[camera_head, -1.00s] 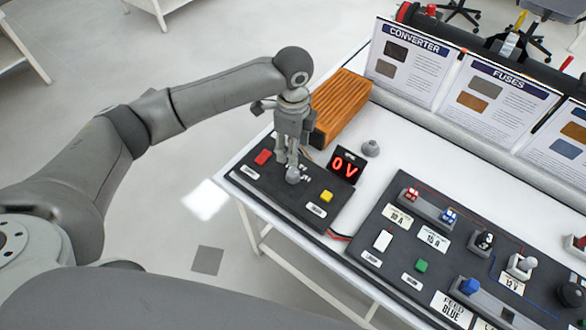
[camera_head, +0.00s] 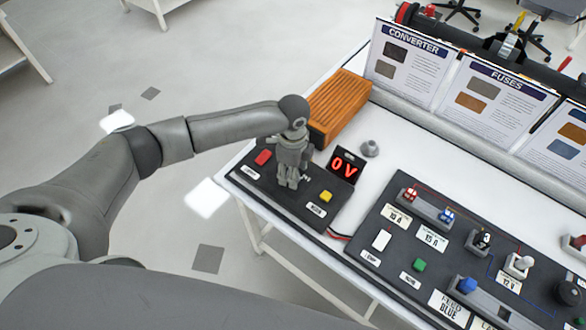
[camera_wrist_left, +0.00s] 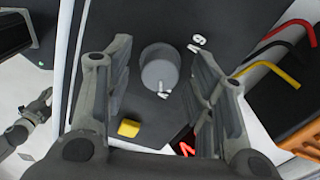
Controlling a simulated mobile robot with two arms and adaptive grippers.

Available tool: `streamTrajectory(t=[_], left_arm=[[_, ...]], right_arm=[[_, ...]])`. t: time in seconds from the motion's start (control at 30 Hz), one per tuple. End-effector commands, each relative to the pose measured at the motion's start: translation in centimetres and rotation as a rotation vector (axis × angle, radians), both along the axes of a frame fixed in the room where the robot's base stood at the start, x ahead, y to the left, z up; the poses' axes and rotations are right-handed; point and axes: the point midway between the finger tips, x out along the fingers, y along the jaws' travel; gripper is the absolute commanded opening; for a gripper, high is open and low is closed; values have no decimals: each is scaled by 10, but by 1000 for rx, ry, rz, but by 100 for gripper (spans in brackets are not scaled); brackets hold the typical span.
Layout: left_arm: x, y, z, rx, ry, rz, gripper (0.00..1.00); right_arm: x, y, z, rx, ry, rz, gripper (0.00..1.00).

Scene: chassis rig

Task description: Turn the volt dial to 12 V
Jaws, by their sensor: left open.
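The volt dial (camera_wrist_left: 160,68) is a round grey knob with a white mark on its lower edge in the left wrist view. My left gripper (camera_head: 287,183) is open over it in the head view and mostly hides it there. In the left wrist view the left gripper's fingers (camera_wrist_left: 158,85) stand on both sides of the dial with gaps between. Part of the white scale numbers (camera_wrist_left: 199,41) shows beside the right finger. The red display (camera_head: 344,166) reads 0 V. What looks like my right gripper (camera_wrist_left: 40,108) shows small at the left of the wrist view.
A red button (camera_head: 263,157) and a yellow button (camera_head: 326,196) share the dial's dark panel. An orange finned block (camera_head: 340,105) stands behind it. A grey knob-like piece (camera_head: 370,148) stands on the white table. Another panel with fuses and buttons (camera_head: 382,240) is to the right.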

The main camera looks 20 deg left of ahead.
Motion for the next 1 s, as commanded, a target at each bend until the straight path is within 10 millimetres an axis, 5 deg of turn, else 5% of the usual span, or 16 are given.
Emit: streamTrajectory(t=[0.37, 0.67, 1.0], left_arm=[[0, 0, 0, -1, 0, 0, 6], [0, -1, 2, -1, 1, 35, 5], [-1, -2, 6, -4, 3, 253, 5]], right_arm=[[0, 0, 0, 0, 0, 0, 42], [0, 1, 7, 1, 0, 0, 42], [0, 4, 38, 4, 0, -2, 42]])
